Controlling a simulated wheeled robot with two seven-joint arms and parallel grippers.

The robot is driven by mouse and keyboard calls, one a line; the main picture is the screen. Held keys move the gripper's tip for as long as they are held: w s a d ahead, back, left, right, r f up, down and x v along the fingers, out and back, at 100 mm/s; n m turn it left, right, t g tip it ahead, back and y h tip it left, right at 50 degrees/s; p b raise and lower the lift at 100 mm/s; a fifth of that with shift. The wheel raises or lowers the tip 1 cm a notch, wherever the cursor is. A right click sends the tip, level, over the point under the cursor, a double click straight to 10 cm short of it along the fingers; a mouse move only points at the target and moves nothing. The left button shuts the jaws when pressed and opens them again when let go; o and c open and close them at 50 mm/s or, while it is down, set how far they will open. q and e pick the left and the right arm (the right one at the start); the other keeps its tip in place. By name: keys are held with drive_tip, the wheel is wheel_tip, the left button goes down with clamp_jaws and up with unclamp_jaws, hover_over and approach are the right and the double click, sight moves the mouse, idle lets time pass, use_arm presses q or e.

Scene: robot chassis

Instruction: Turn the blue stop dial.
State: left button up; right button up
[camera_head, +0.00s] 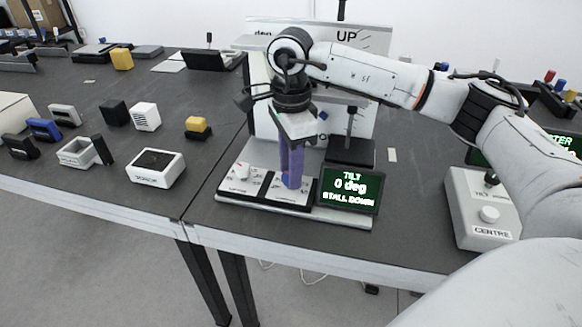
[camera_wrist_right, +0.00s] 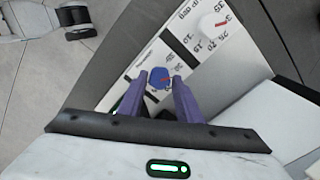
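The blue stop dial (camera_wrist_right: 160,77), with a red mark on its top, sits on a white panel with printed numbers. In the head view its blue edge (camera_head: 287,181) shows low at my fingertips; the rest is hidden. My right gripper (camera_head: 292,184) points down over the panel. In the right wrist view its two purple fingers (camera_wrist_right: 161,78) stand apart, one on each side of the dial. I see no clear contact between fingers and dial. My left gripper is in neither view.
A white dial (camera_head: 242,170) sits left of the fingers on the same base. A screen (camera_head: 349,188) beside them reads "TILT 0 deg STALL DOWN". A control box (camera_head: 481,226) marked "CENTRE" stands right. Several small boxes lie on the left table.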

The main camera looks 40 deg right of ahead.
drive_tip(key=shift+o, duration=1.3)
wheel_tip(320, 180, up, 10)
drive_tip(key=shift+r, duration=0.2)
